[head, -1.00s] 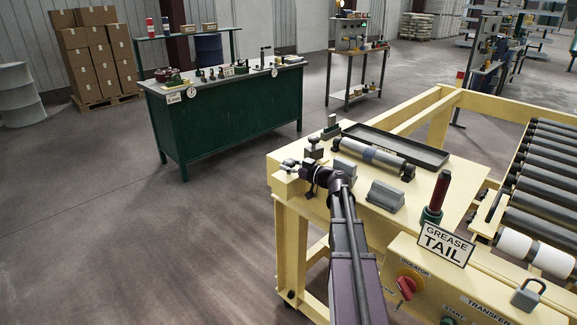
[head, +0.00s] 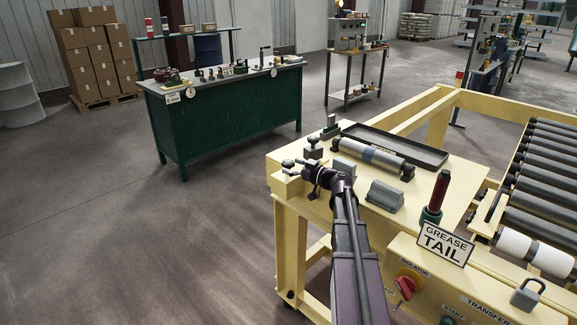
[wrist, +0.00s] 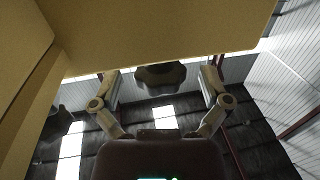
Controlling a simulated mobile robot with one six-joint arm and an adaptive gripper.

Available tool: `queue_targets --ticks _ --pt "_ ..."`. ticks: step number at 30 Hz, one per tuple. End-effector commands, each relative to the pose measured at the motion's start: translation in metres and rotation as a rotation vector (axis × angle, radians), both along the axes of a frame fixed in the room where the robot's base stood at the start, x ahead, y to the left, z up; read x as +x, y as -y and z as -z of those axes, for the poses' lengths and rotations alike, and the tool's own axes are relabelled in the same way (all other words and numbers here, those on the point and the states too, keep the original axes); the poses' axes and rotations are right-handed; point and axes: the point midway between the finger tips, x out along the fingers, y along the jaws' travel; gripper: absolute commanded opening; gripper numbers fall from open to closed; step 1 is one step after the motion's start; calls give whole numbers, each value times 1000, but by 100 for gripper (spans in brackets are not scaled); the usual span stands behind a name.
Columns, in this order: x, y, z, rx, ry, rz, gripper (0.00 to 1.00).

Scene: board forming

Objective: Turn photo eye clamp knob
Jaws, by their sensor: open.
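A dark lobed knob (wrist: 160,76) shows in the wrist view, just below the edge of a yellow panel. My gripper (wrist: 160,82) is open, with one finger on each side of the knob and a visible gap on both sides. In the head view my gripper (head: 312,184) is at the near left corner of the yellow bench (head: 455,172), largely hidden by my own wrist. A small dark knob (head: 288,163) stands at that corner; I cannot tell whether it is the same knob.
A grey roller (head: 373,156), a black tray (head: 400,146) and a grey block (head: 386,194) lie on the bench. The floor left of the bench is clear.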

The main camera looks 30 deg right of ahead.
Motion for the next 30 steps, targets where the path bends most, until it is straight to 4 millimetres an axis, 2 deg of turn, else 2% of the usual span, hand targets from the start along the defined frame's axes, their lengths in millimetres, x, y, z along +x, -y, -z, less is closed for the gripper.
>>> queue_targets --ticks 15,21,30 --pt "-50 29 0 0 0 2 96" --pt "-57 33 0 0 0 0 96" --pt "-57 33 0 0 0 0 96"
